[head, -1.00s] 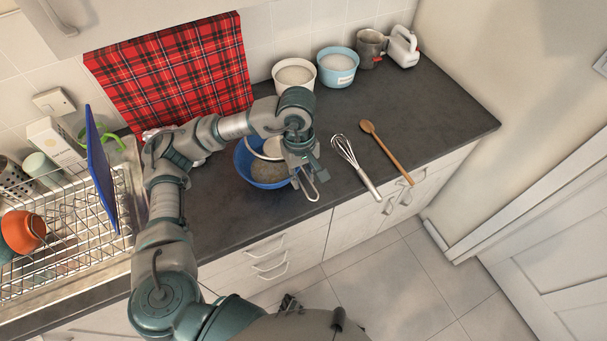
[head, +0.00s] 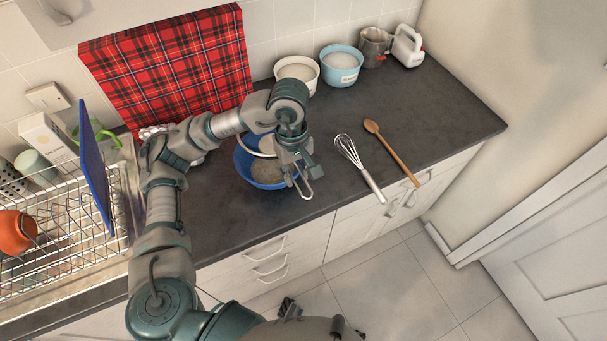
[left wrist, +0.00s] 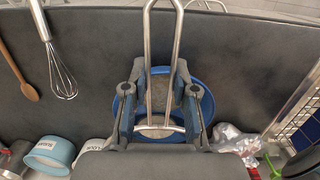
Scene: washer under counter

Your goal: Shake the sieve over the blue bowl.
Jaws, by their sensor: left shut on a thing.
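The blue bowl (head: 243,171) stands on the dark counter, left of the whisk; its rim shows behind my gripper in the left wrist view (left wrist: 207,104). The sieve, with a pale rim and a metal wire handle (head: 304,191), is over the bowl, its mesh partly hidden by my arm. Greyish-brown material shows in the bowl area, but I cannot tell whether it is in the sieve or below it. My left gripper (head: 297,172) is shut on the sieve's handle, which runs between the fingers in the left wrist view (left wrist: 162,100). My right gripper is not visible.
A whisk (head: 358,168) and wooden spoon (head: 392,153) lie to the right. A white tub (head: 297,72), light-blue tub (head: 341,68), metal jug (head: 375,48) and white appliance (head: 408,46) stand behind. A dish rack (head: 65,230) with a blue board (head: 95,170) is at left.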

